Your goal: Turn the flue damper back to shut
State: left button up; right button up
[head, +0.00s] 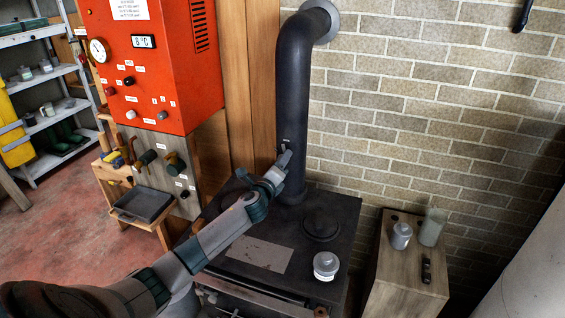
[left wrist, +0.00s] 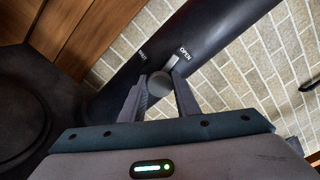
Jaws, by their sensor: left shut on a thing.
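The black flue pipe (head: 293,95) rises from the stove and bends into the brick wall. In the left wrist view the pipe (left wrist: 205,40) carries two white labels, one reading OPEN and one that seems to read SHUT. The damper handle (left wrist: 159,84) is a grey round knob with a short pointer, which points toward OPEN. My left gripper (head: 284,158) reaches the pipe's lower part. In the left wrist view its two fingers (left wrist: 161,95) stand either side of the knob and are shut on it. My right gripper is not in view.
A wooden stand (head: 392,280) with jars is at the right. A red control cabinet (head: 165,75) stands at the left, with a grey tray (head: 143,204) below it.

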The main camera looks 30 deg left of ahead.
pick_arm(q)
jog(key=n, duration=0.4)
jog(key=shift+b, duration=0.35)
jog(key=n, duration=0.8)
jog(key=shift+n, duration=1.9)
jog(key=shift+f, duration=0.1)
jog(key=o, duration=1)
jog(key=shift+a, duration=0.1)
jog(key=shift+s, duration=0.1)
